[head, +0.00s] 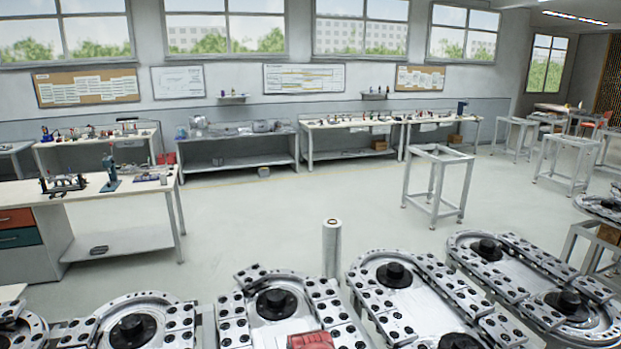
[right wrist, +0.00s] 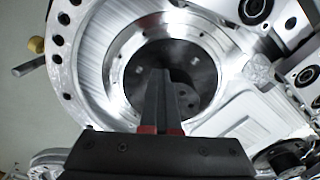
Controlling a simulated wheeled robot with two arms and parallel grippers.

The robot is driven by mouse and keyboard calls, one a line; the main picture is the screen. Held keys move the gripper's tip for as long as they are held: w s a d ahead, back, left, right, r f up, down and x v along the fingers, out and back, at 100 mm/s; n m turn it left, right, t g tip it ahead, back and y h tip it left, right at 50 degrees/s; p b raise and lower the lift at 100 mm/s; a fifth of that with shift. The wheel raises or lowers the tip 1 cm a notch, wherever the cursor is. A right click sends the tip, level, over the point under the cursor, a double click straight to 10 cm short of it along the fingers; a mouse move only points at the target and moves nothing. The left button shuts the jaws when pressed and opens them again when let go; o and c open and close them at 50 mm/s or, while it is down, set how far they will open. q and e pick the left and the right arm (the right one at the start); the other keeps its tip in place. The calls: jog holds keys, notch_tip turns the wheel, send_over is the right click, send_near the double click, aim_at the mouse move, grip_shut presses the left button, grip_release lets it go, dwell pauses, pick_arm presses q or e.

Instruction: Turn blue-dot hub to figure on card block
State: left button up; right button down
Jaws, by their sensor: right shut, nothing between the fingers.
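My right gripper (right wrist: 160,72) shows in the right wrist view, its two dark fingers together and empty. The fingertips lie over a dark round hub (right wrist: 188,58) set inside a silver ring plate (right wrist: 92,62); I cannot tell whether they touch it. No blue dot shows on this hub. In the head view several plates with black hubs line the bottom, among them a left hub (head: 133,329), a middle hub (head: 276,302) and a right hub (head: 395,274). I cannot make out a blue dot or a card block. My left gripper is not in view.
A pale upright cylinder (head: 331,248) stands behind the plates. A red object (head: 311,341) shows at the bottom edge, partly cut off. A brass-ended rod (right wrist: 37,46) sticks out beside the ring plate. Workbenches line the far wall, with open floor (head: 270,215) before them.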

jog(key=shift+w+d+r, duration=0.1)
jog(key=shift+w+r, duration=0.05)
jog(key=shift+p, duration=0.35)
jog(key=shift+s+p, duration=0.3)
jog(key=shift+p, duration=0.15)
notch_tip(320, 180, up, 6)
jog(key=shift+s+f, duration=0.15)
